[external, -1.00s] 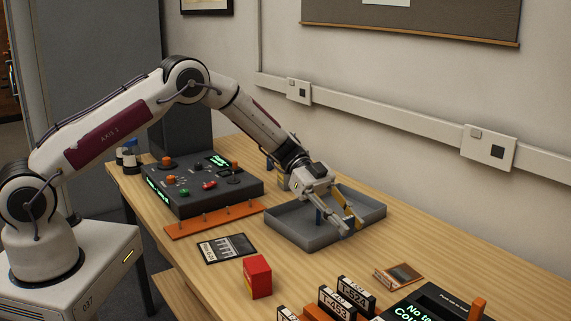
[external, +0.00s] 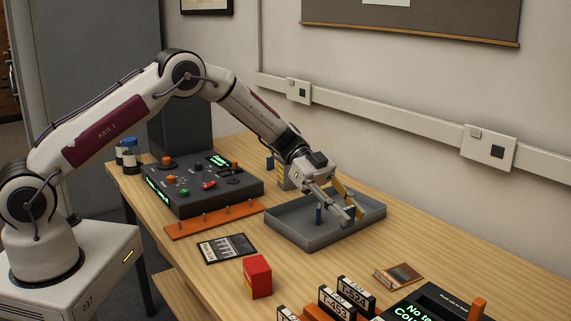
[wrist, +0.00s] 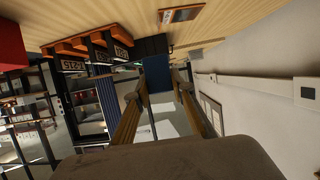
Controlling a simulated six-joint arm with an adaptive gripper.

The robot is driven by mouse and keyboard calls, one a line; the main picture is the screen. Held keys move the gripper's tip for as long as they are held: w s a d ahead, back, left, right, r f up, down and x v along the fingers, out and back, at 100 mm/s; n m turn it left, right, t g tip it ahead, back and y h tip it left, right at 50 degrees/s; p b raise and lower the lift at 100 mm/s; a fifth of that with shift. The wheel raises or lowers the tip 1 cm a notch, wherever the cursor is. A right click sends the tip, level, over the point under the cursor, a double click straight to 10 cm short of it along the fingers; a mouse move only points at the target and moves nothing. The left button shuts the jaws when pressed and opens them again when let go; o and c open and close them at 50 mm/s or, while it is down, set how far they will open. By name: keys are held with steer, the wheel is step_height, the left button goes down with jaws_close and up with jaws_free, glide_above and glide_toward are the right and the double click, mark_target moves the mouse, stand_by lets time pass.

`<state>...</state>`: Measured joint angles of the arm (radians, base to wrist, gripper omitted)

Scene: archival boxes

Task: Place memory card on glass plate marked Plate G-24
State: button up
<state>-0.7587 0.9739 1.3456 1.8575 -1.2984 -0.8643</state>
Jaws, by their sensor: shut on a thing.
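My gripper (external: 352,212) is over the grey tray (external: 291,240), shut on a small blue flat piece (wrist: 157,72), which looks like the memory card. In the wrist view the piece sits between the two fingertips. In the external view it is too small to make out clearly.
A dark console with knobs (external: 201,183) stands left of the tray, an orange pegged strip (external: 214,221) before it. A red box (external: 257,277) and black labelled boxes (external: 356,295) stand at the front.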

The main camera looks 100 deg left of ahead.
steer(key=shift+a, duration=0.1)
steer(key=s+a+r+n+t+y, duration=0.2)
steer(key=s+a, duration=0.7)
steer(key=s, duration=0.3)
steer(key=s+d+m+g+h, duration=0.1)
steer(key=s+d, duration=0.3)
steer(key=s, duration=0.2)
steer(key=s+d+f+h, duration=0.1)
steer(key=s+d, duration=0.2)
steer(key=s, duration=0.4)
steer(key=shift+s+d+f+m+g, duration=0.15)
steer(key=shift+s+d+m+g, duration=0.1)
steer(key=shift+d+m+g, duration=0.15)
steer(key=shift+f, duration=3.15)
